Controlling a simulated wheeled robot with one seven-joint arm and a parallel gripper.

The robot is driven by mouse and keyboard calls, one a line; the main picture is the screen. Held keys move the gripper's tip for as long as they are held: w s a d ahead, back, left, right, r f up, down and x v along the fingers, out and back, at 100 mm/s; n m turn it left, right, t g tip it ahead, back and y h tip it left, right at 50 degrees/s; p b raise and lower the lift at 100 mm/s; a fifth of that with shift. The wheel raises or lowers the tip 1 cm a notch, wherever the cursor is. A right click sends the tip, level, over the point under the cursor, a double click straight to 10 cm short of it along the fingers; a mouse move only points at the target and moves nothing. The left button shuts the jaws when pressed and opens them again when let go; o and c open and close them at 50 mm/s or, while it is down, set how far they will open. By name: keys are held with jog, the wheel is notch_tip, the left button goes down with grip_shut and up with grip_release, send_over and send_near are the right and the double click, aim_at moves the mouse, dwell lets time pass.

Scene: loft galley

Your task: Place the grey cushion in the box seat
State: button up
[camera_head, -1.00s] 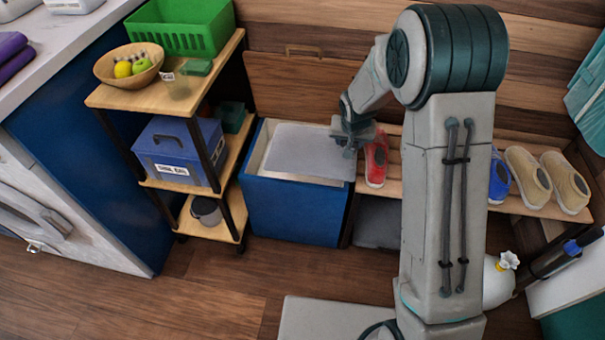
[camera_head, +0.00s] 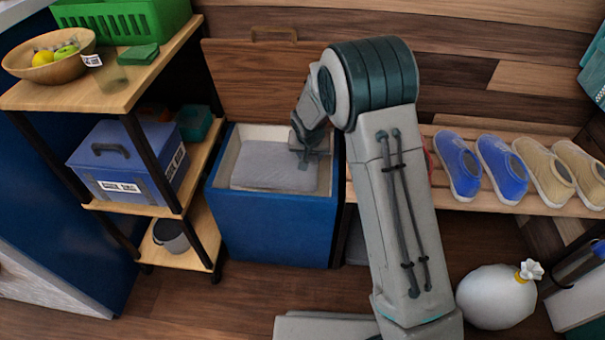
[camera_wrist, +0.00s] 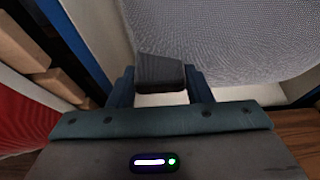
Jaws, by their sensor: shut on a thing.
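The grey cushion (camera_head: 272,166) lies inside the open blue box seat (camera_head: 272,228), below its rim and tilted a little in the picture. My gripper (camera_head: 306,156) reaches down into the box at the cushion's right side. In the wrist view, my gripper (camera_wrist: 160,85) is shut on a dark grey tab at the edge of the cushion (camera_wrist: 235,40). The pale inner wall of the box shows around the cushion. The cushion's underside is hidden, so I cannot tell whether it touches the box floor.
The raised wooden lid (camera_head: 245,75) stands behind the box. A wooden shelf cart (camera_head: 110,95) with a blue case (camera_head: 125,155) stands close on the left. A shoe bench (camera_head: 470,195) with several shoes is on the right.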

notch_tip(320, 180, down, 6)
jog(key=b, duration=0.2)
jog(key=shift+f, duration=0.2)
jog(key=shift+f+b, duration=0.15)
jog(key=shift+b, duration=0.15)
jog(key=o, duration=1.4)
jog(key=shift+o, duration=0.2)
jog(key=p+v, duration=0.4)
jog(key=v, duration=0.8)
jog(key=shift+r+p, duration=0.3)
